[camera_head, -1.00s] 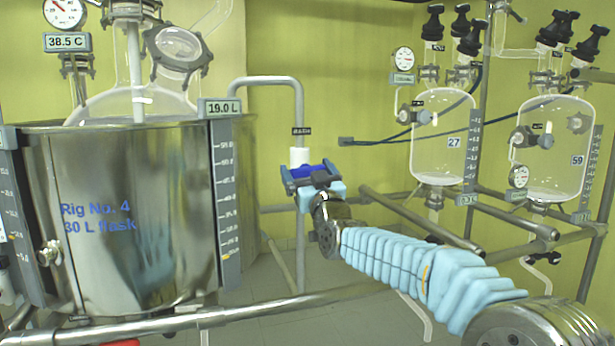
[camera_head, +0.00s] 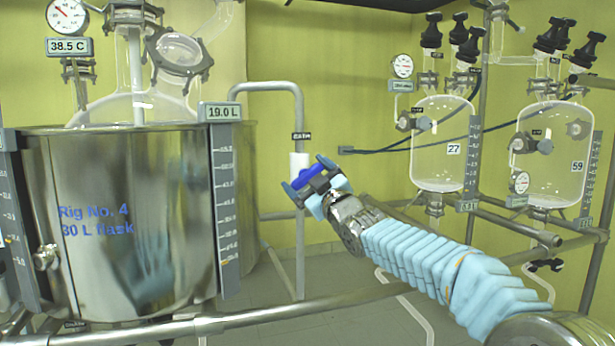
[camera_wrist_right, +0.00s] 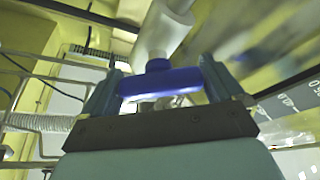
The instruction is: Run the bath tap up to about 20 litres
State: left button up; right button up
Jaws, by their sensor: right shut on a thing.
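The bath tap has a white body (camera_head: 299,161) on a grey bent pipe, with a blue lever handle (camera_head: 306,177) in front. My right gripper (camera_head: 308,174) is shut on this handle, and its jaws are tilted, right side higher. In the right wrist view the blue handle (camera_wrist_right: 160,82) lies across between the two fingers (camera_wrist_right: 163,88), with the white tap body (camera_wrist_right: 160,30) behind it. The display (camera_head: 221,111) on the steel bath (camera_head: 120,220) reads 19.0 L. My left gripper is not in view.
A metal rail (camera_head: 270,312) runs across the front, below my right arm. A glass flask (camera_head: 130,104) sits in the bath, with a 38.5 C display (camera_head: 67,46) above. Glass reactors (camera_head: 441,145) on a pipe frame stand at the right.

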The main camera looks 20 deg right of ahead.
dwell(0.3)
jog(key=o, duration=0.7)
jog(key=shift+s+d+f, duration=0.1)
jog(key=shift+s+f, duration=0.1)
jog(key=shift+s, duration=0.2)
jog(key=shift+b+v, duration=1.95)
jog(key=shift+v, duration=4.55)
